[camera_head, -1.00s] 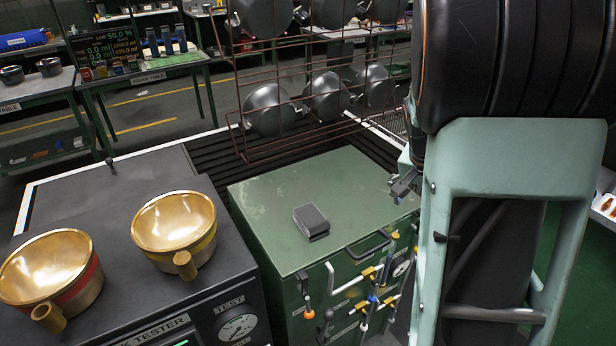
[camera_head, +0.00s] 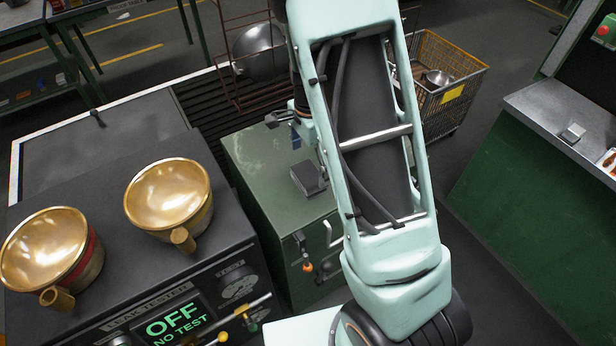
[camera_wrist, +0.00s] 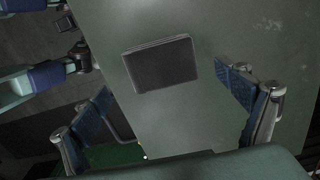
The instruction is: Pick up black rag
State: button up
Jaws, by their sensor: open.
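The black rag (camera_head: 308,178) is a small dark folded block lying flat on top of the green cabinet (camera_head: 262,160). In the wrist view the rag (camera_wrist: 160,65) lies on the bare green top, beyond the fingertips and roughly centred between them. My gripper (camera_wrist: 172,92) is open, with its two blue pads spread wide to either side, and nothing is between them. In the head view my gripper (camera_head: 297,130) hangs over the cabinet top just behind the rag. My arm covers the right part of the cabinet.
Two brass pots (camera_head: 168,194) (camera_head: 50,250) stand on the leak tester (camera_head: 110,185) to the left. A rack with a steel pot (camera_head: 258,52) is behind the cabinet. A wire cart (camera_head: 450,95) and a green counter (camera_head: 530,190) stand right. The cabinet top around the rag is clear.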

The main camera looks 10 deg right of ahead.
aim_at(308, 174)
jog(key=shift+a+f+p, duration=0.1)
jog(key=shift+f+p, duration=0.25)
jog(key=shift+f, duration=2.3)
jog(key=shift+c, duration=0.2)
jog(key=c, duration=1.2)
jog(key=shift+w+r, duration=0.1)
